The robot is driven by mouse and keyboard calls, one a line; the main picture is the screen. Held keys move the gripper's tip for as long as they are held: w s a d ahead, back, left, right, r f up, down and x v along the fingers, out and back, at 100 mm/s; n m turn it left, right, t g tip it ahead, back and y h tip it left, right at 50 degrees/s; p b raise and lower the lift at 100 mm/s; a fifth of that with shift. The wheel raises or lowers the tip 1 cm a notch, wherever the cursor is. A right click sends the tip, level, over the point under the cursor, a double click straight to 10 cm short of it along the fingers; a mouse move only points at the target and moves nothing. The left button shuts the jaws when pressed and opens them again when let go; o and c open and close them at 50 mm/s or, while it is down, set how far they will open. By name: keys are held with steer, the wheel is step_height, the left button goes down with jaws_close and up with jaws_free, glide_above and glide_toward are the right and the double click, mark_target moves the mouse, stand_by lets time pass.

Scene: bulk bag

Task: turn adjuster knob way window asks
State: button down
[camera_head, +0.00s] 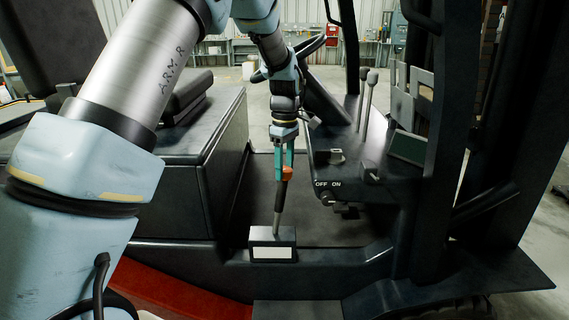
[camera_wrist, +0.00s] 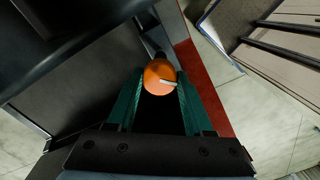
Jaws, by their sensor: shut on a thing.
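My gripper (camera_head: 284,168) has teal fingers and points down over the cab floor. It is shut on the orange adjuster knob (camera_head: 288,173) at the top of a lever. In the wrist view the round knob (camera_wrist: 158,75) sits between the two fingertips, with a pale mark on its face. Below the knob, the lever's black grip (camera_head: 281,196) leads to a thin metal rod, slightly tilted, that enters a small box (camera_head: 259,237). A white window (camera_head: 272,253) is on the box's front; I cannot make out any reading on it.
A seat (camera_head: 190,92) is on the left. A steering wheel (camera_head: 310,47) is behind my wrist. Open floor lies around the box.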

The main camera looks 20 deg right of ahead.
mark_target(286, 167)
steer(key=shift+d+m+p, duration=0.1)
steer(key=shift+m+p, duration=0.4)
steer(key=shift+m, duration=1.4)
steer(key=shift+c, duration=1.4)
jaws_free()
step_height(286, 167, up, 11)
steer(key=b, duration=0.2)
steer(key=shift+w+d+f, duration=0.15)
steer(key=shift+w+d, duration=0.2)
steer(key=shift+w, duration=0.05)
